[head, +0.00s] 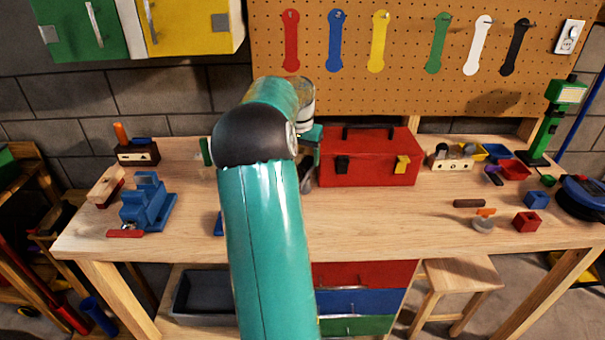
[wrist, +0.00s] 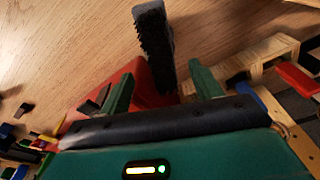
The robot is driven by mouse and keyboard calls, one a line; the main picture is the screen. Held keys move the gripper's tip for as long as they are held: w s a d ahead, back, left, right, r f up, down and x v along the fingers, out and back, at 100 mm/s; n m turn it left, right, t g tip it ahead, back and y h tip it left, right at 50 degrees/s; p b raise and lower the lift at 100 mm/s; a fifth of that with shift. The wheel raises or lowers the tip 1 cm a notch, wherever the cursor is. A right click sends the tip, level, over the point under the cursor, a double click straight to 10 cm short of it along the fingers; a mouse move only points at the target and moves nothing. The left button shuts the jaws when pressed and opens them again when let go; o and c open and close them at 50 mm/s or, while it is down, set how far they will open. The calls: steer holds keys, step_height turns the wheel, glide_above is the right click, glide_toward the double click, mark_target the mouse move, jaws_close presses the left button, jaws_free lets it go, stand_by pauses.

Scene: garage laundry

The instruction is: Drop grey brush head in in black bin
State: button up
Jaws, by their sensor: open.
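The grey brush head (wrist: 167,18) shows in the wrist view, with a grey back and dense black bristles. My gripper (wrist: 163,75) is open. Its two green fingers are spread to either side of the brush head's lower end in that view, with gaps on both sides. I cannot tell how far the brush head is from the fingertips in depth. In the head view my arm hides most of the gripper, and I cannot make out the brush head clearly. A black bin (head: 196,304) sits under the workbench at left, partly hidden by my arm.
A red toolbox (head: 367,160) stands on the workbench (head: 400,220) close to the right of my gripper. A blue vise (head: 148,205) is at left. A wooden tool block (head: 453,160) and small parts lie at right. Drawers (head: 362,298) are below the bench.

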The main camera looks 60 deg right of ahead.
mark_target(303, 178)
steer(key=f, duration=0.6)
steer(key=shift+d+f, duration=0.2)
steer(key=shift+f, duration=0.2)
steer(key=shift+c, duration=0.2)
steer(key=c, duration=1)
steer(key=shift+w+r, duration=0.1)
